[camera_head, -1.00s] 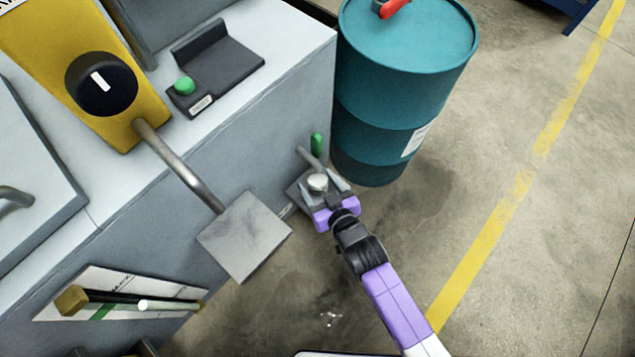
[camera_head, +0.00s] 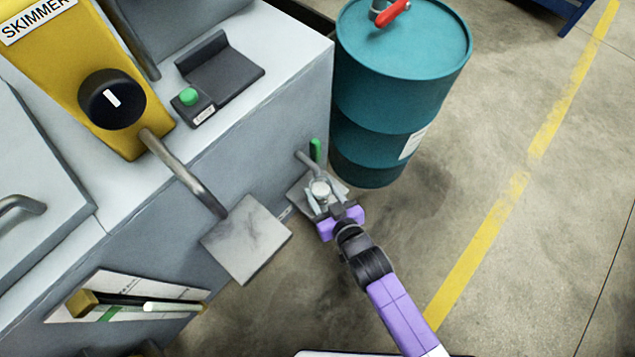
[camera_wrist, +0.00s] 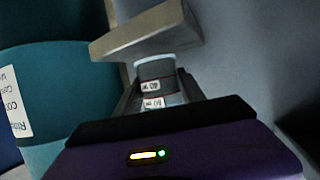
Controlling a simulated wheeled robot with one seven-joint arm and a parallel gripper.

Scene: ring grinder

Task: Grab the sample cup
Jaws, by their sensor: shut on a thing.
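The sample cup (camera_head: 320,187) is a small round cup with a pale top, standing at a small grey metal plate below a green-handled tap on the machine's side. In the wrist view the cup (camera_wrist: 154,75) is grey with a pale rim and small printed labels. My gripper (camera_head: 323,203) is shut on it, one finger on each side. In the wrist view my gripper (camera_wrist: 158,90) has its fingers along both sides of the cup. I cannot tell whether the cup still touches the plate under it.
A teal drum (camera_head: 395,100) stands just behind and right of the cup. A square metal plate (camera_head: 247,240) on a rod juts out at left. The grey machine (camera_head: 200,170) with its yellow skimmer unit (camera_head: 75,60) fills the left. Open floor (camera_head: 540,270) lies to the right.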

